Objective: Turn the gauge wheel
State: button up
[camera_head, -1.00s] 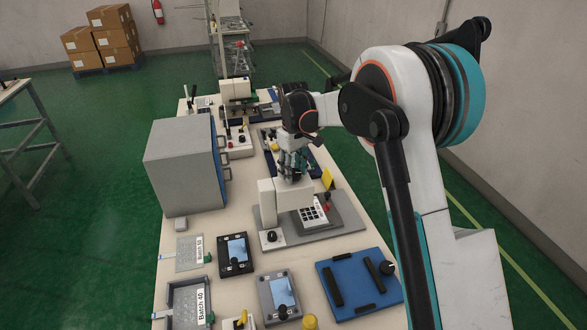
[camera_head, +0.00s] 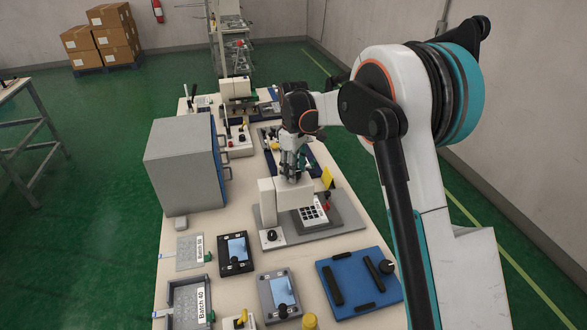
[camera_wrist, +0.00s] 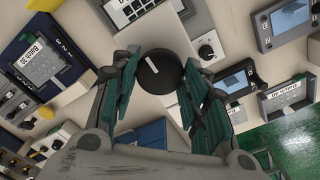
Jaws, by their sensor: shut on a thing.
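The gauge wheel (camera_wrist: 161,72) is a black round knob with a white mark, seen in the wrist view on top of a pale device. My gripper (camera_wrist: 163,70) has its two teal-padded fingers on either side of the wheel, shut on it. The wheel itself is hidden behind the gripper there.
A large grey box (camera_head: 180,165) with handles stands to the left. In front lie handheld units with screens (camera_head: 236,249), a blue plate with black bars (camera_head: 345,285) and labelled trays (camera_head: 188,299). More devices stand behind the gripper (camera_head: 238,90).

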jog(key=o, duration=1.1)
jog(key=shift+r, duration=0.1)
notch_tip(320, 180, up, 12)
jog(key=shift+f, duration=0.1)
